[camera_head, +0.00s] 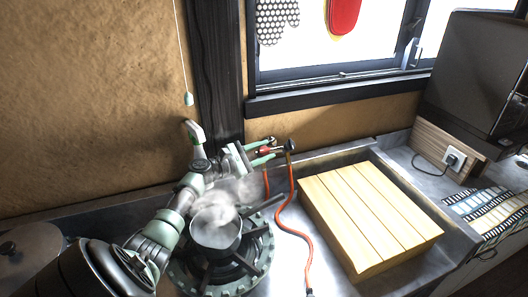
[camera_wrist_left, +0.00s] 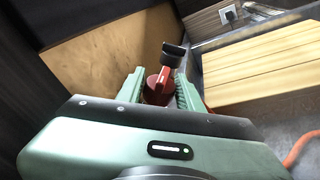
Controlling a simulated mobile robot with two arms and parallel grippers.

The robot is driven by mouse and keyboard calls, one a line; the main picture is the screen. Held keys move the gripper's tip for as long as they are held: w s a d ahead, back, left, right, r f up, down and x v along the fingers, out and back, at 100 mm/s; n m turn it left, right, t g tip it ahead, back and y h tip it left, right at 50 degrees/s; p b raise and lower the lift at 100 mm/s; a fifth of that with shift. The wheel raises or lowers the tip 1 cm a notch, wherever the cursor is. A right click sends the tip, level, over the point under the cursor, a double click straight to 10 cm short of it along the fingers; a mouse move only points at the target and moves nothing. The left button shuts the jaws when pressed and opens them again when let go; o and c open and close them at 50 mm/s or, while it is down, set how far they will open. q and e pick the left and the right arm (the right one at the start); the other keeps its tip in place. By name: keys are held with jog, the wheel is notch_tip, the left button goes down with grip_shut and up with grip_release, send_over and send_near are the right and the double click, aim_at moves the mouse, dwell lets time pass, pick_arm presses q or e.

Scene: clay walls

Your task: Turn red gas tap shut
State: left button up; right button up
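The red gas tap (camera_head: 264,151) is at the wall end of an orange-red hose, behind the stove, with a dark fitting beside it. In the left wrist view the red tap (camera_wrist_left: 157,88) stands between my two green fingers, with a dark piece above it. My left gripper (camera_head: 259,152) is open around the tap, one finger on each side; it also shows in the left wrist view (camera_wrist_left: 160,90). I cannot tell whether either finger touches the tap. The tap is partly hidden by the fingers in the head view. My right gripper is not in view.
A steaming pot (camera_head: 216,232) sits on the gas burner (camera_head: 253,262) under my left arm. The orange hose (camera_head: 290,205) runs forward over the counter. A slatted wooden board (camera_head: 368,215) lies to the right. A pull cord (camera_head: 187,98) hangs from above near the wall.

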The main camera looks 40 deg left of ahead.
aim_at(259, 153)
pick_arm(q)
jog(key=shift+o, duration=1)
jog(key=shift+s+a, duration=0.1)
jog(key=shift+s, duration=0.45)
jog(key=b+v, duration=0.1)
jog(key=v, duration=0.5)
jog(key=shift+s+a+r, duration=0.1)
jog(key=shift+s, duration=0.25)
